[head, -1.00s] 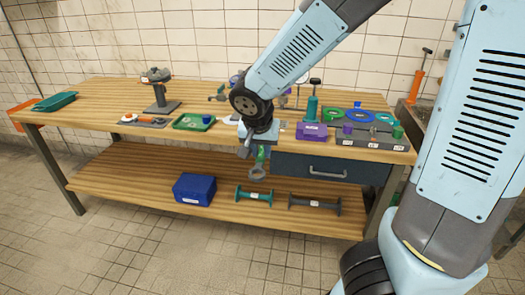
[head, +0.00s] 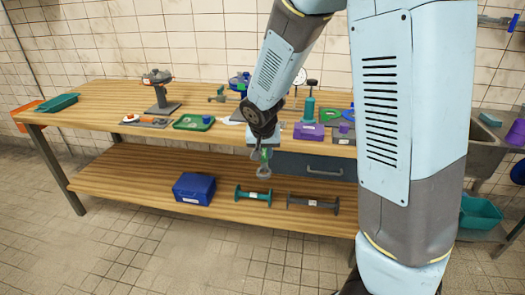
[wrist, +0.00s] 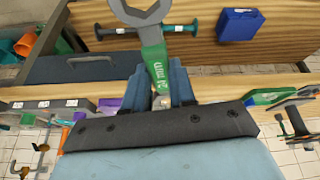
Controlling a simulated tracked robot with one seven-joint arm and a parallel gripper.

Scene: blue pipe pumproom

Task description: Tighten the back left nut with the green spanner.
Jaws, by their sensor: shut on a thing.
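My gripper (head: 264,152) is shut on the green spanner (wrist: 157,66), holding it in front of the bench's front edge. In the wrist view the gripper (wrist: 160,92) has its blue fingers on either side of the green handle. The spanner's grey ring end points away from the fingers; in the head view it hangs down and shows against the lower shelf. I cannot make out the back left nut in either view. A blue-topped fitting (head: 236,82) at the back of the bench is partly hidden by my arm.
The wooden bench (head: 105,100) carries a valve on a stand (head: 158,92), a green tray (head: 193,122) and a purple box (head: 308,131). A blue case (head: 194,188) and dumbbell-shaped parts lie on the lower shelf. A sink (head: 497,128) stands at right. My arm hides the bench's right end.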

